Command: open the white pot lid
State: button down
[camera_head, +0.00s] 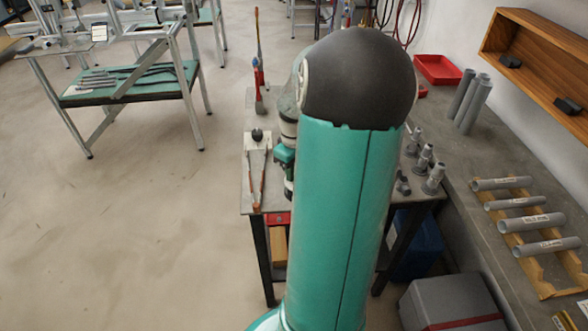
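A small white thing with a dark round knob on top (257,138) sits on the grey worktable, left of my arm. It may be the white pot with its lid, but it is too small to tell. No lid edge or gap can be made out. My green arm with its dark joint cap fills the middle of the view and covers much of the table. Parts of my arm's far end show just right of the white thing. My gripper's fingers cannot be made out behind the arm.
The worktable (249,182) carries a long-handled tool (259,85), pliers-like tools (256,178) and grey fittings (425,163). On the right, a counter holds grey pipes (525,222) and a red tray (438,70). The floor (130,220) at left is clear.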

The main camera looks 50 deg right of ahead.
jog(key=shift+r, duration=0.1)
jog(key=t+y, duration=0.1)
jog(key=s+d+r+t+y, duration=0.1)
jog(key=t, duration=0.1)
jog(key=shift+s+d+r+y, duration=0.25)
jog(key=shift+s+r+y, duration=0.05)
jog(key=shift+s+d+r+t+y, duration=0.2)
jog(key=shift+s+d+t+y, duration=0.2)
jog(key=shift+t+y, duration=0.3)
jog(key=shift+s+d+r+t+y, duration=0.2)
jog(key=shift+s+d+t+y, duration=0.15)
jog(key=shift+t+y, duration=0.3)
jog(key=c, duration=1.2)
grip_release()
jog(key=shift+s, duration=0.1)
jog(key=v, duration=1.3)
jog(key=shift+s+r, duration=0.3)
